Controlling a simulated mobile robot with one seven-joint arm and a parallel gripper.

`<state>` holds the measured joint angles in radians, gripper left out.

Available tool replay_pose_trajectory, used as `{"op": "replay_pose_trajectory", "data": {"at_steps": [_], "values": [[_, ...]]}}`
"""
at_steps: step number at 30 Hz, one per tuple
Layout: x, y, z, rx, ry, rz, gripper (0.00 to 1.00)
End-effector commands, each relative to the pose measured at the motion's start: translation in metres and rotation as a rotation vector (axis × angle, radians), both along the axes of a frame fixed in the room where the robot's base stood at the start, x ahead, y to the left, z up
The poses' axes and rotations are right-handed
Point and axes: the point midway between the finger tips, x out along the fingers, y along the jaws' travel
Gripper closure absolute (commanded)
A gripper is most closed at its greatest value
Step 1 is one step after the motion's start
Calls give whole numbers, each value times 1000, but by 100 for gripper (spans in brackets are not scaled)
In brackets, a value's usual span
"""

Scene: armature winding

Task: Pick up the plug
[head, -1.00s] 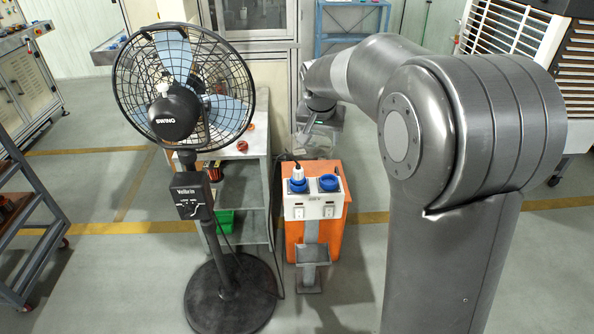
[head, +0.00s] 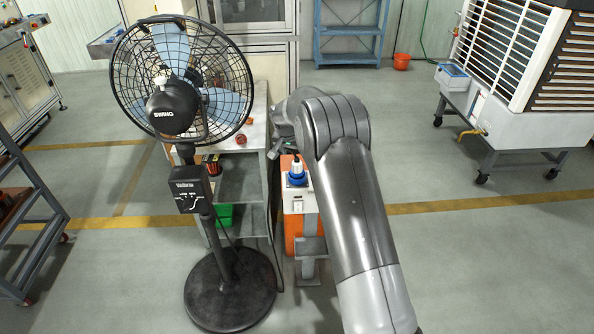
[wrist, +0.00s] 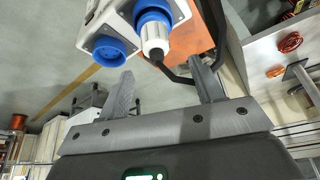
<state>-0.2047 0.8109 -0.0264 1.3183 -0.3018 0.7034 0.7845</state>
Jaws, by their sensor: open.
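The plug (wrist: 154,38) is white and sits in a blue socket (wrist: 152,13) on the socket box. A black cable (wrist: 178,76) leaves its end and bends toward the right finger. In the head view the plug (head: 296,167) stands upright in its socket. My gripper (wrist: 163,84) is open, with its two fingers apart and empty. The plug lies beyond the fingertips, roughly in line with the gap between them. In the head view my gripper (head: 276,152) is beside and slightly above the plug, partly hidden by my arm.
A second blue socket (wrist: 108,50), empty, is beside the plug. The box stands on an orange block (head: 292,228). A black pedestal fan (head: 183,110) stands to the left. A grey workbench (head: 235,165) is behind. Open floor lies to the right.

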Motion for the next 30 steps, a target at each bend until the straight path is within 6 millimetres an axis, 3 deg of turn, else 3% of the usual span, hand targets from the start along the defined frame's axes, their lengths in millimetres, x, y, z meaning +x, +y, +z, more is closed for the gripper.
{"op": "replay_pose_trajectory", "data": {"at_steps": [11, 19, 26, 30], "values": [[10, -7, -30, 0, 1, 0, 40], [22, -14, -64, 0, 0, 1, 40], [23, -14, -67, 0, 0, 1, 40], [23, -14, -67, 1, 0, 1, 50]]}}
